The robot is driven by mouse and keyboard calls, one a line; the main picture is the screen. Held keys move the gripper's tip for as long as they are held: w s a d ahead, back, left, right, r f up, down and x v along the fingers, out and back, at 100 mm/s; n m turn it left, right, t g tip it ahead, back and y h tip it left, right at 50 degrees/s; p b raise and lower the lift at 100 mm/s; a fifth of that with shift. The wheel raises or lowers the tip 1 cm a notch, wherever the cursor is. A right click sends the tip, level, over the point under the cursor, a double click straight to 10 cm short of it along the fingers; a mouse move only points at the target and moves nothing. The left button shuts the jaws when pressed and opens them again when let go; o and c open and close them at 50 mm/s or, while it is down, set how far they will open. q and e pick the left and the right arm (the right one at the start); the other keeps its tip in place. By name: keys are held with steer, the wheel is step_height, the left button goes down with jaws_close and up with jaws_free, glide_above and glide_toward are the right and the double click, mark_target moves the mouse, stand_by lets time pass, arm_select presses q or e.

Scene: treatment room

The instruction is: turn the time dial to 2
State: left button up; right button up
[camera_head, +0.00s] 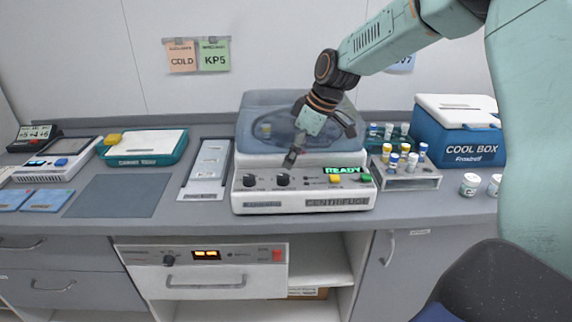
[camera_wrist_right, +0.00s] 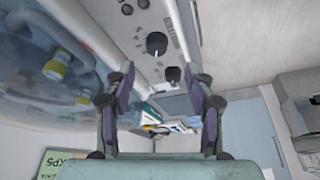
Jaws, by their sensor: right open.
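The white centrifuge (camera_head: 305,203) stands on the counter with its bluish see-through lid down and a green display (camera_head: 343,170) reading READY. Two black dials sit on its sloped front panel, a left dial (camera_head: 249,180) and a right dial (camera_head: 282,179). Their labels are too small to read, so I cannot tell which is the time dial. My right gripper (camera_head: 320,142) is open and empty, above the panel and in front of the lid. In the right wrist view, a larger dial (camera_wrist_right: 156,43) and a smaller-looking dial (camera_wrist_right: 172,74) show between and beyond the open fingers (camera_wrist_right: 160,80). My left gripper is out of view.
Right of the centrifuge stand a vial rack (camera_head: 408,181), loose jars (camera_head: 469,184) and a blue cool box (camera_head: 458,140). To the left lie a pale tray (camera_head: 207,168), a grey mat (camera_head: 117,195) and a teal tray (camera_head: 144,146). A yellow and a green button are right of the dials.

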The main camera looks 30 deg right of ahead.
mark_target(283, 176)
steer(key=x, duration=0.3)
steer(key=b+x, duration=0.1)
steer(key=x, duration=0.2)
steer(key=shift+w+f, duration=0.3)
steer(key=shift+w, duration=0.05)
steer(key=shift+d+f, duration=0.1)
steer(key=shift+f, duration=0.25)
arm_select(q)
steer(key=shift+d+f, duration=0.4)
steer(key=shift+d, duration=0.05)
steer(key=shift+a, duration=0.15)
arm_select(e)
steer(key=shift+s+r, duration=0.1)
steer(key=shift+r, duration=0.05)
steer(key=shift+c, duration=0.2)
